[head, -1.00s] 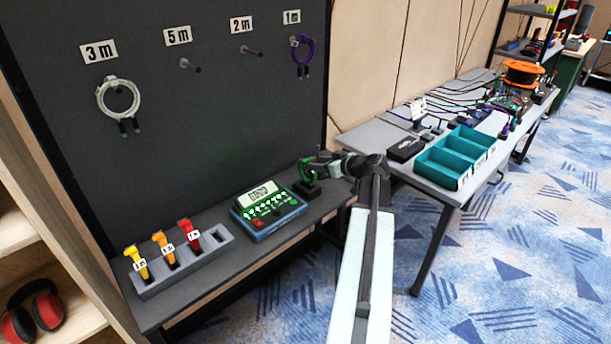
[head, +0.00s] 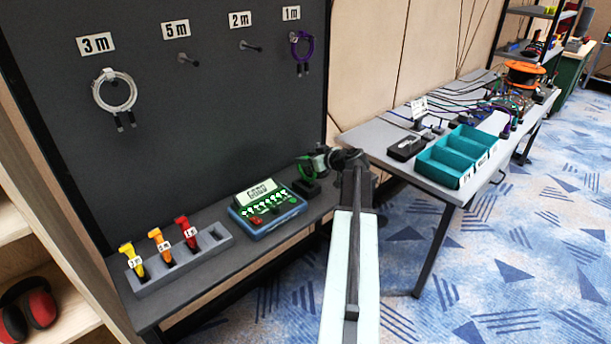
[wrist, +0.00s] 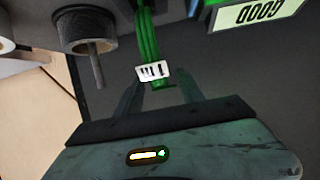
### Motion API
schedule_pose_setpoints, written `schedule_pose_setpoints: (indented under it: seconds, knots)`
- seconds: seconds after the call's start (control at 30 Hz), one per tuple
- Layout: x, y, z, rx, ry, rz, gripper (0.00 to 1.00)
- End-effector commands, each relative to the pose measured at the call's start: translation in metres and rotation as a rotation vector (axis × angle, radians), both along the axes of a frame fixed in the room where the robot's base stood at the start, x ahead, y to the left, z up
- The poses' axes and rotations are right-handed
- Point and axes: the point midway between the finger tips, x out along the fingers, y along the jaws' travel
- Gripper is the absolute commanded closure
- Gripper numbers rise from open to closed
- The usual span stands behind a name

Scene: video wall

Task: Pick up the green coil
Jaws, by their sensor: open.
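The green coil (wrist: 148,38) hangs down between the two open fingers of my gripper (wrist: 158,92) in the wrist view. A white tag (wrist: 153,72) with dark marks is on its lower part, close to the fingertips. No firm grip on it shows. In the head view the green coil (head: 319,162) is a small patch of green beside a black block, at the far end of the grey bench, right of the tester. My arm and gripper hide part of it there.
The tester (head: 264,212) with a lit display stands left of the coil. A grey holder (head: 180,268) carries yellow, orange and red tools. White and purple coils hang on the dark panel (head: 200,120). A teal tray (head: 450,165) stands on the right table.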

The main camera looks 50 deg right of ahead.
Motion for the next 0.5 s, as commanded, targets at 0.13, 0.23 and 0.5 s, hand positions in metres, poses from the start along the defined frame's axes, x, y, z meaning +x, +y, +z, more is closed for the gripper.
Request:
schedule_pose_setpoints:
  seconds: [0.13, 0.23, 0.5]
  knots:
    - [-0.0006, 0.0, 0.0006, 0.0, 0.0, 0.0, 0.76]
    - [-0.0009, 0.0, 0.0006, 0.0, 0.0, 0.0, 1.0]
    - [-0.0012, -0.0003, 0.0005, 0.0, 0.001, 0.0, 1.0]
